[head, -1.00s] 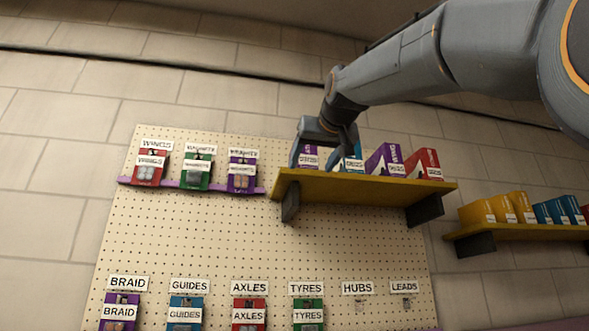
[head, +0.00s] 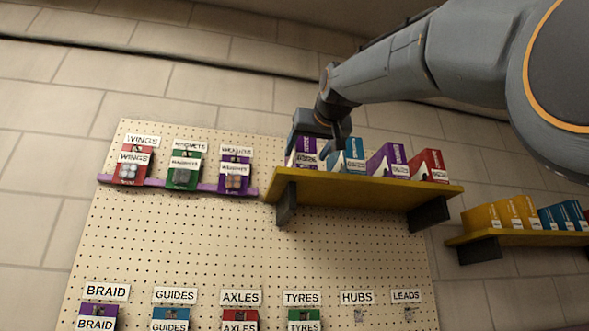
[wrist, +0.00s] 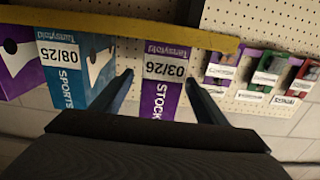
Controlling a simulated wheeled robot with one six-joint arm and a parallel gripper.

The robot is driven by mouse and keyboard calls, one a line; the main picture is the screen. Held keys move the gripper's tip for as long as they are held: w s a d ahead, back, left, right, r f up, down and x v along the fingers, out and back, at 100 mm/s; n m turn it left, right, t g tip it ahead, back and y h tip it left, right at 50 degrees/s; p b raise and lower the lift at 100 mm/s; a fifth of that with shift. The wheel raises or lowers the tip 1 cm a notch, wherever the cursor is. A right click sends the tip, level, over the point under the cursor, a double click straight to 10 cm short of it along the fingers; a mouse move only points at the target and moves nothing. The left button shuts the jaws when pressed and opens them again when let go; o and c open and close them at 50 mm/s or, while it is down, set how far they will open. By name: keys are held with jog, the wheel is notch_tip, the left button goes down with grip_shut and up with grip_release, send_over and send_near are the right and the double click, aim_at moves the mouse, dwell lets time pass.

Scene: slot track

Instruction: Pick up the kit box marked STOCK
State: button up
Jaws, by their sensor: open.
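The STOCK box (head: 306,152) is purple with a white label and stands at the left end of the yellow shelf. In the wrist view, which is upside down, the STOCK box (wrist: 161,88) shows "03/26" and the word STOCK. My gripper (head: 318,140) is open and empty in front of that box's upper part.
The yellow shelf (head: 360,187) also holds a purple box (head: 386,161) and a red box (head: 429,165). A lower shelf (head: 520,238) at right holds several yellow and blue boxes. Small packs hang on the pegboard (head: 200,240); a purple ledge (head: 195,189) adjoins the yellow shelf.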

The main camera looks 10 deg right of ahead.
jog(key=w+p, duration=0.2)
jog(key=w, duration=0.1)
jog(key=shift+w+a+f, duration=0.15)
jog(key=shift+a, duration=0.05)
jog(key=shift+w+d+f, duration=0.1)
jog(key=shift+w, duration=0.45)
jog(key=c, duration=1.1)
jog(key=shift+c, duration=1.4)
jog(key=shift+r, duration=0.2)
